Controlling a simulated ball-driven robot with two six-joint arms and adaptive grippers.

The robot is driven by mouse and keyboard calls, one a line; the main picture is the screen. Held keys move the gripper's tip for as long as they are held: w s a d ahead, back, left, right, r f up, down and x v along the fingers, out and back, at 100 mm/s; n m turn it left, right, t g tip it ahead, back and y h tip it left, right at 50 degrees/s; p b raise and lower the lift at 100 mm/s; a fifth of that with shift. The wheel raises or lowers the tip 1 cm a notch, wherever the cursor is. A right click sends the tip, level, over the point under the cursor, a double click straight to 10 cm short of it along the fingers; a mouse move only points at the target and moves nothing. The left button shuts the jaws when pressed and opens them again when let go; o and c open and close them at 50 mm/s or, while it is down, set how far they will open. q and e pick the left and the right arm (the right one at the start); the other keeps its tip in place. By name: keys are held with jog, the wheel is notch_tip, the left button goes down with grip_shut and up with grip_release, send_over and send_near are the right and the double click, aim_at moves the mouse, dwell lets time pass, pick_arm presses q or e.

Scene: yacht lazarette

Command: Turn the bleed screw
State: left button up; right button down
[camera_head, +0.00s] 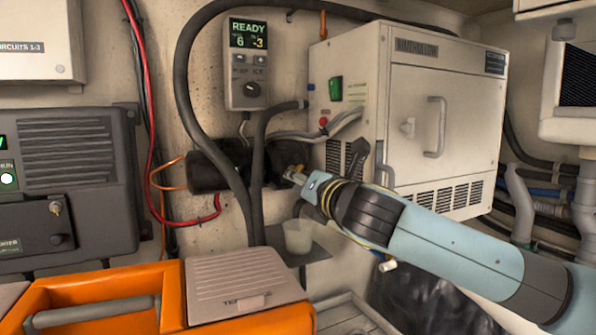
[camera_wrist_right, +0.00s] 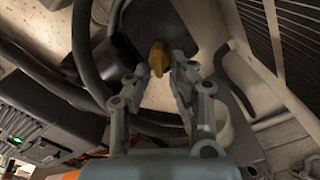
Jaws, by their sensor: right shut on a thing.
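The bleed screw (camera_wrist_right: 158,58) is a small brass-yellow piece on the dark pump body. It sits between the fingertips of my right gripper (camera_wrist_right: 160,70) in the wrist view, and the gripper is shut on it. In the head view my right gripper (camera_head: 293,175) reaches in from the right to the pump (camera_head: 215,170), a black cylinder on the wall; the fingers partly hide the screw there. My left gripper is not in view.
A pale cup (camera_head: 299,236) stands on a small grey shelf below the gripper. Thick black hoses (camera_head: 185,85) loop beside the pump. A control panel (camera_head: 246,65) reads READY. A white unit (camera_head: 400,110) stands behind my arm; an orange toolbox (camera_head: 172,295) is at lower left.

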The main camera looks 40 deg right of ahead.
jog(key=shift+s+d+f+n, duration=0.1)
jog(key=shift+d+n, duration=0.1)
jog(key=shift+n, duration=1.45)
jog(key=shift+d+n, duration=0.15)
jog(key=shift+n, duration=1.5)
jog(key=c, duration=1.3)
grip_release()
jog(key=v, duration=1.2)
